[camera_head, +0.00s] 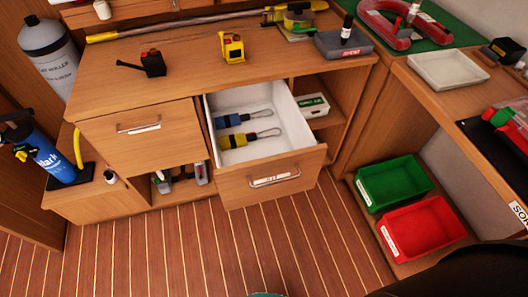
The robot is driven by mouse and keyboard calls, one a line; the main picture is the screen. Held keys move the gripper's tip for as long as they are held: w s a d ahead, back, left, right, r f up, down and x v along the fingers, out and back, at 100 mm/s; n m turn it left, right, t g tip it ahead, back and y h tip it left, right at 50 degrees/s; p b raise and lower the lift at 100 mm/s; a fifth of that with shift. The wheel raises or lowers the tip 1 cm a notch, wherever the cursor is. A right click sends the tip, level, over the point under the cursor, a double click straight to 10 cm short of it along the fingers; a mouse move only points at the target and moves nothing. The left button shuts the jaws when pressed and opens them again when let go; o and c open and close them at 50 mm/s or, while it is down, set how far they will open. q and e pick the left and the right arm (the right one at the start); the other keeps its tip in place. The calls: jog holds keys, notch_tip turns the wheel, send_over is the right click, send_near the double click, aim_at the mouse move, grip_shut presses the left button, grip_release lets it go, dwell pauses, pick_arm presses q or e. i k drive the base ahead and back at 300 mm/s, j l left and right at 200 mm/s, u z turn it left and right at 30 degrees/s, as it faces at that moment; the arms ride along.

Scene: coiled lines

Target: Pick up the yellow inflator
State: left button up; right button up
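The drawer (298,165) in the middle of the wooden cabinet is pulled open. Inside its white interior lies a yellow item with a dark end and a thin wire loop (240,141); it looks like the yellow inflator, though I cannot be sure. A similar blue item with a loop (230,121) lies just behind it, apart from it. A separate yellow device with black parts (232,47) stands on the countertop above the drawer. Neither of my grippers is in view, and nothing touches the yellow item.
A black device (153,63) stands on the countertop (190,80). A green bin (394,183) and a red bin (425,229) sit low at right. A blue cylinder (48,155) stands at left. A white tray (448,70) is on the right counter. The plank floor in front is clear.

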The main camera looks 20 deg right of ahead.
aim_at(233, 47)
jog(key=i+j, duration=0.65)
jog(key=j, duration=0.2)
